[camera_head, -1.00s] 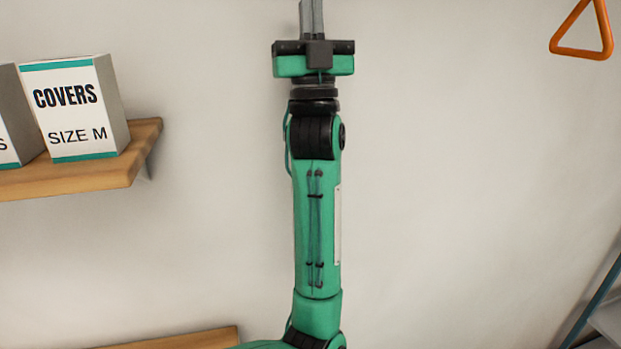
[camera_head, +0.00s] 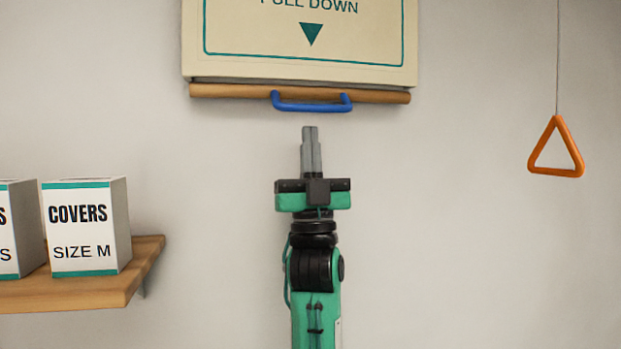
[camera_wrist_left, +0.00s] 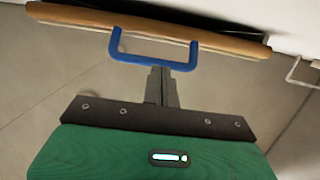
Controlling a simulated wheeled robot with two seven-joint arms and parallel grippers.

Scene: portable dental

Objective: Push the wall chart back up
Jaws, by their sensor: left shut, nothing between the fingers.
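The wall chart (camera_head: 300,50) is a cream panel with a teal border, the words "PULL DOWN" partly cut off and a down arrow, at the top of the head view. A wooden bar (camera_head: 230,91) runs along its lower edge, with a blue handle (camera_head: 312,106) at its middle. My left gripper (camera_head: 310,132) points up, shut and empty, a little below the handle in the picture. In the left wrist view the fingers (camera_wrist_left: 161,75) are close to the blue handle (camera_wrist_left: 150,62); I cannot tell whether they touch. My right gripper is not in view.
A wooden shelf (camera_head: 140,262) at the left holds white cover boxes (camera_head: 88,228). An orange triangular pull (camera_head: 556,150) hangs on a cord at the right. The wall between the shelf and my arm is clear.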

